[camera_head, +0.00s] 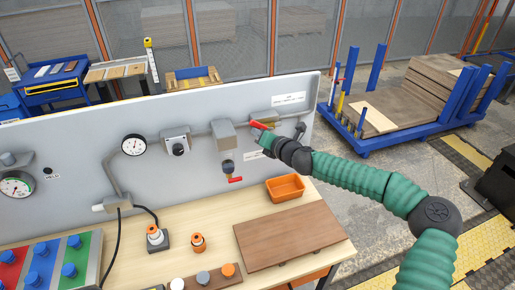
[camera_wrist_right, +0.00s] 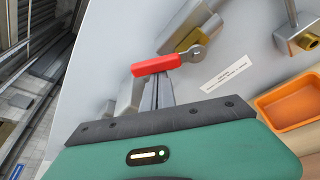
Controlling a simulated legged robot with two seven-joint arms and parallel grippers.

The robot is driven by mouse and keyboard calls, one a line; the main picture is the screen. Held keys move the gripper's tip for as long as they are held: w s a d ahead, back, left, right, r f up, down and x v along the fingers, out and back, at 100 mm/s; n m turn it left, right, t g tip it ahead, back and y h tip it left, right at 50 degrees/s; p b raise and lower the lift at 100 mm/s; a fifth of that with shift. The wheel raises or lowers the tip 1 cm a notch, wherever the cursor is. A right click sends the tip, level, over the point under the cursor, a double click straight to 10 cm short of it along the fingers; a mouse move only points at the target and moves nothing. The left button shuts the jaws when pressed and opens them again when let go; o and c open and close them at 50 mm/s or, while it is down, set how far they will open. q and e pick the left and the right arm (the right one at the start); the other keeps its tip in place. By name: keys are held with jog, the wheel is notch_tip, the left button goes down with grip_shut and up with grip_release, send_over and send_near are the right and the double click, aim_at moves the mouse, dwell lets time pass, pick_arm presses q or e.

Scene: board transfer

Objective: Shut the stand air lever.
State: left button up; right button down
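The red lever handle (camera_head: 262,126) is on a valve near the right end of the grey panel, with a brass-coloured body behind it. In the right wrist view the red handle (camera_wrist_right: 155,66) runs out from its grey pivot, just beyond my fingertips. My right gripper (camera_head: 262,138) is at this lever. In the wrist view its fingers (camera_wrist_right: 164,88) look closed together, their tips at the handle's edge. I cannot tell whether they touch it. A second red lever (camera_head: 235,180) hangs on the valve to the left. My left gripper is not in view.
An orange tray (camera_head: 285,188) and a brown board (camera_head: 291,236) lie on the bench below. Pipes and gauges (camera_head: 134,145) cover the panel to the left. A blue cart with boards (camera_head: 414,117) stands behind, right of the panel.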

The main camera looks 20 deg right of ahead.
jog(key=m, duration=0.1)
jog(key=d+r+m+y+b, duration=0.1)
jog(key=m+b, duration=0.1)
jog(key=shift+d+r+m+t+y, duration=0.25)
jog(key=shift+r+m+t+y, duration=0.05)
jog(key=shift+r+m+t, duration=0.1)
jog(key=d+m+b, duration=0.1)
jog(key=r+m+t+b, duration=0.1)
jog(key=m, duration=0.1)
jog(key=d+m+y+b, duration=0.1)
jog(key=m, duration=0.1)
jog(key=shift+w+d+r, duration=0.1)
jog(key=shift+d+r, duration=0.25)
jog(key=shift+t, duration=0.3)
